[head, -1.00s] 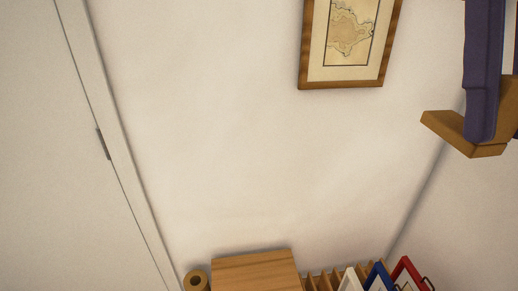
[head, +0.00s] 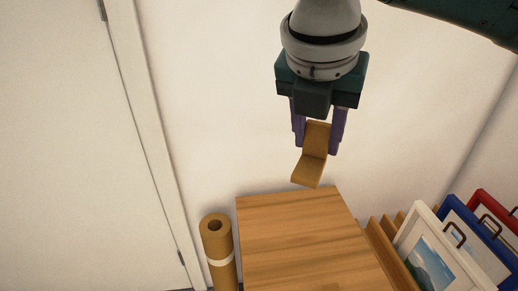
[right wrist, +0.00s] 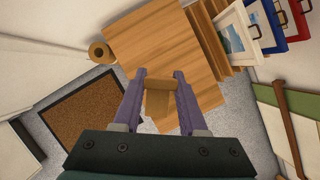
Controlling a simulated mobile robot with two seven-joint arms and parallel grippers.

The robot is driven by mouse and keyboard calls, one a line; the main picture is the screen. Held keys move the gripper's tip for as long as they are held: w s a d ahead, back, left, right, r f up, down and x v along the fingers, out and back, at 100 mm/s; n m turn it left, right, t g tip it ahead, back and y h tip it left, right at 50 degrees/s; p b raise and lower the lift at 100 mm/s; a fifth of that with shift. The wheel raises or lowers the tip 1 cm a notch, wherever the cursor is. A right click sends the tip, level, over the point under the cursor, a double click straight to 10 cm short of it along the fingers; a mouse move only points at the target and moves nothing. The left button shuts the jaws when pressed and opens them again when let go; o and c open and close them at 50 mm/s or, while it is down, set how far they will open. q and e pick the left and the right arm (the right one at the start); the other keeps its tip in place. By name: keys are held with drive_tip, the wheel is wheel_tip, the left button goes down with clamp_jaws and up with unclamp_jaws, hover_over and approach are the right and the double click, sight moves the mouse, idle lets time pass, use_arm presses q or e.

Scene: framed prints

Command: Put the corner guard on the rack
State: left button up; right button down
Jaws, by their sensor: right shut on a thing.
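The corner guard (head: 311,168) is a brown L-shaped piece. My right gripper (head: 317,140) is shut on it, with one purple finger on each side, and holds it in the air near the back edge of the wooden top. The guard also shows between the fingers in the right wrist view (right wrist: 159,102). The slatted wooden rack (head: 383,249) stands at the lower right, with framed prints leaning in it. It also shows in the right wrist view (right wrist: 207,38). My left gripper is out of view.
The wooden top (head: 295,235) is mostly clear. A brown roll with a pale band (head: 217,250) stands to its left. White, blue and red frames (head: 440,255) fill the right side. The right wrist view shows a brown mat (right wrist: 92,105) on the floor and leaning boards (right wrist: 280,115).

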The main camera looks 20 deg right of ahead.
drive_tip(key=d+f+n+b, duration=0.1)
drive_tip(key=f+b, duration=0.3)
drive_tip(key=f, duration=0.4)
drive_tip(key=w+d+f+n+y+b, duration=0.1)
drive_tip(key=d+f+n+b, duration=0.1)
drive_tip(key=f+b, duration=0.3)
drive_tip(key=w+d+f+n+t+y+b, duration=0.1)
drive_tip(key=f+n+b, duration=0.2)
drive_tip(key=f, duration=0.9)
drive_tip(key=shift+d+n+b, duration=0.2)
drive_tip(key=shift+n+b, duration=0.1)
drive_tip(key=shift+b, duration=0.6)
wheel_tip(320, 180, down, 4)
drive_tip(key=shift+f+b, duration=0.1)
drive_tip(key=shift+b, duration=1)
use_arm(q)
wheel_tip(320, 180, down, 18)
use_arm(e)
drive_tip(key=shift+r, duration=0.2)
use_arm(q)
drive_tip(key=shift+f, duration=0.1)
